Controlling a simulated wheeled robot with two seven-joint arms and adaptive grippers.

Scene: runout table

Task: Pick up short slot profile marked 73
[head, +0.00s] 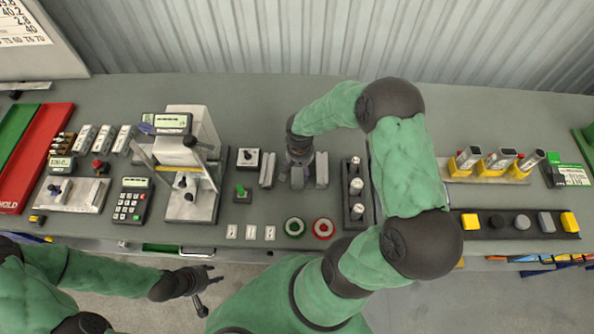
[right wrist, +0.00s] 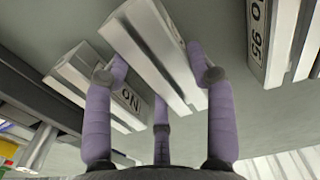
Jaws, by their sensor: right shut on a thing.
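Short silver slot profiles lie in a group near the middle of the table. My right gripper (head: 298,175) is over this group, pointing down. In the right wrist view its purple fingers are shut on a silver slot profile (right wrist: 155,45), which sits between them. No number shows on the held profile, so I cannot tell whether it is 73. Another profile (right wrist: 95,88) with a partly hidden label lies beside it. In the head view profiles stand on both sides of the gripper, left (head: 267,170) and right (head: 321,170). My left gripper (head: 203,283) is open and empty off the table's front edge.
A grey press-like fixture (head: 190,190) stands left of the group. A dark rack with round silver pieces (head: 356,187) is close on the right, beside my arm. Green (head: 294,227) and red (head: 323,228) rings lie in front. Bare table is behind the group.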

